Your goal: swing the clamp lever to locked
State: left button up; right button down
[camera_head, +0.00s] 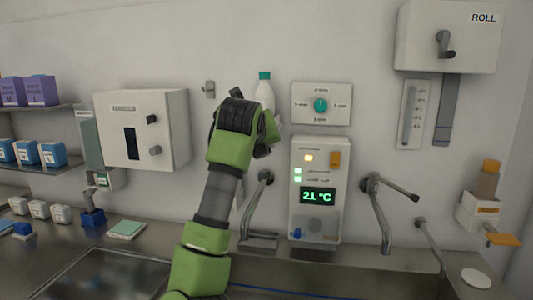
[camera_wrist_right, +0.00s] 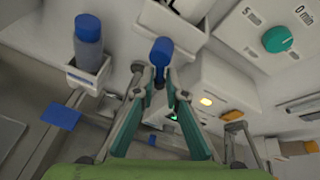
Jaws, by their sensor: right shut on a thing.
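The lever that my right gripper grasps has a blue end knob (camera_wrist_right: 162,49), seen in the wrist view just beyond the fingertips. I take it to be the clamp lever. My right gripper (camera_wrist_right: 160,80) is shut on it, with the green-padded fingers on both sides just below the knob. In the head view my right gripper (camera_head: 262,135) is up against the wall, left of the control panel. It hides the lever there, so I cannot tell the lever's angle or any lock marking. My left gripper is in neither view.
The panel reading 21 °C (camera_head: 318,228) and a teal dial (camera_head: 321,105) are just right of my gripper. A teal-capped bottle (camera_head: 264,92) stands behind it. A blue-capped dispenser bottle (camera_wrist_right: 88,45) is left in the wrist view. Taps (camera_head: 378,205) project at right.

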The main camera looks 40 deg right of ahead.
jog(key=m+b, duration=0.1)
jog(key=t+b, duration=0.1)
jog(key=shift+w+a+r+m+y+b, duration=0.2)
jog(key=shift+w+a+m+y+b, duration=0.1)
jog(key=shift+w+m+y+b, duration=0.1)
jog(key=shift+r, duration=0.1)
dwell(0.3)
jog(key=c, duration=2.2)
grip_release()
jog(key=shift+o, duration=0.8)
jog(key=shift+a, duration=0.2)
jog(key=shift+d+f, duration=0.1)
jog(key=shift+f, duration=0.1)
jog(key=shift+s, duration=0.15)
